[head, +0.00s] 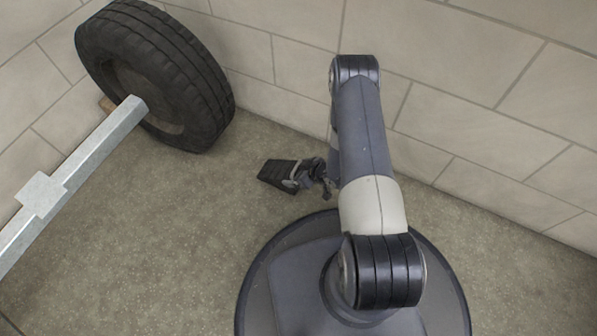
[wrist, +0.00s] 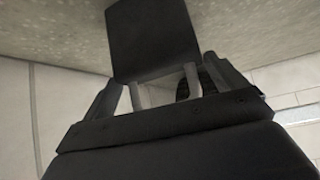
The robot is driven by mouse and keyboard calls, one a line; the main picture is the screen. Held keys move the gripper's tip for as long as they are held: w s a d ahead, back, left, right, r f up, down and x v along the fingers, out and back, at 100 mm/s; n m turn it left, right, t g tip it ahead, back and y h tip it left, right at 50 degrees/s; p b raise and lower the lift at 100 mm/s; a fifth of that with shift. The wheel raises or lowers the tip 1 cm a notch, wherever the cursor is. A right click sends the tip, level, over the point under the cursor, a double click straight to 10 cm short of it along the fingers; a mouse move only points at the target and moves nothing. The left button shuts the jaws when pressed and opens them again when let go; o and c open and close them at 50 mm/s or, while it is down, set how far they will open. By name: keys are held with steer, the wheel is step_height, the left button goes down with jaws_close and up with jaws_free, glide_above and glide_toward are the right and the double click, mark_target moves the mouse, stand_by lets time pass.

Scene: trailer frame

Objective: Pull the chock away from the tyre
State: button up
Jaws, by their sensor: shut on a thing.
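The black tyre (head: 165,75) stands at the upper left in the head view, on the end of a pale metal axle beam. The dark ridged chock (head: 277,174) is on or near the floor to the right of the tyre, with a clear gap of floor between them. My gripper (head: 303,178) is shut on the chock at its right side, partly hidden by my arm. In the wrist view the chock (wrist: 152,40) shows as a dark block between the fingers of my gripper (wrist: 166,92).
The metal axle beam (head: 85,160) runs from the tyre to the lower left. A block wall (head: 470,90) rises behind the tyre and along the right. Speckled floor (head: 140,240) is open at the lower left.

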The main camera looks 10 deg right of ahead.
steer(key=o, duration=1.4)
steer(key=shift+c, duration=0.2)
steer(key=p+v, duration=0.4)
steer(key=v, duration=0.7)
steer(key=shift+p, duration=0.35)
steer(key=shift+a+f, duration=0.1)
steer(key=shift+f, duration=0.05)
steer(key=b+x, duration=0.4)
steer(key=x, duration=0.6)
steer(key=shift+w+a+f+b, duration=0.15)
steer(key=shift+w+f+b, duration=0.1)
steer(key=shift+b, duration=0.15)
steer(key=shift+r, duration=0.1)
